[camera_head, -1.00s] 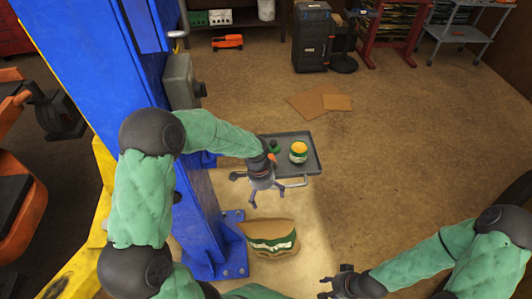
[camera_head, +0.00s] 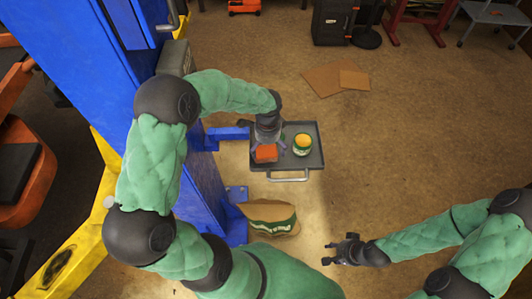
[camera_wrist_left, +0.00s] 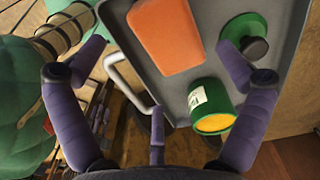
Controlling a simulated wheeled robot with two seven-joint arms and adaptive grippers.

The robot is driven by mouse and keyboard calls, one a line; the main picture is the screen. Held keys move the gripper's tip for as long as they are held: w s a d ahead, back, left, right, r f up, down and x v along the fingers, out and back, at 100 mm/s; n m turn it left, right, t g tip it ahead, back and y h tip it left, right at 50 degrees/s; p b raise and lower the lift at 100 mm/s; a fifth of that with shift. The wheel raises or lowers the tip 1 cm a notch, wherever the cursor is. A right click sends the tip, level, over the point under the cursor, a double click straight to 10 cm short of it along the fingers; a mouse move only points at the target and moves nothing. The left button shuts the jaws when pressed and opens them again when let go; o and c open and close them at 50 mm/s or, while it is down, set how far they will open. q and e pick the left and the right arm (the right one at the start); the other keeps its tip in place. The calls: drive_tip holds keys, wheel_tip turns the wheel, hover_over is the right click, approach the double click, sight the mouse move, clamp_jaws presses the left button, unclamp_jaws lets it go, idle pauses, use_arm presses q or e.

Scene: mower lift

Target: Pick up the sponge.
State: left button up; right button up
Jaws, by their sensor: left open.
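The sponge (camera_head: 266,153) is an orange block lying on a grey tray (camera_head: 315,160), near its left side. In the left wrist view the sponge (camera_wrist_left: 168,33) lies beyond my fingers, at the top middle. My left gripper (camera_head: 268,142) is over the tray at the sponge, partly covering it in the head view. Its purple fingers (camera_wrist_left: 160,60) are spread and hold nothing. My right gripper (camera_head: 335,252) is far from the tray, at the lower right, its small fingers apart and empty.
A green can with a yellow top (camera_head: 302,145) stands right of the sponge. A green knobbed object (camera_wrist_left: 246,38) is also on the tray. A blue post (camera_head: 190,190) rises at the left. A bag (camera_head: 270,218) and flat cardboard (camera_head: 322,79) lie on the floor.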

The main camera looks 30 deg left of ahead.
sight(266, 154)
use_arm(q)
drive_tip(key=shift+s+a+f, duration=0.1)
drive_tip(key=shift+a+f, duration=0.05)
drive_tip(key=shift+f, duration=0.4)
drive_tip(key=f, duration=0.4)
drive_tip(key=shift+a, duration=0.2)
drive_tip(key=c, duration=1)
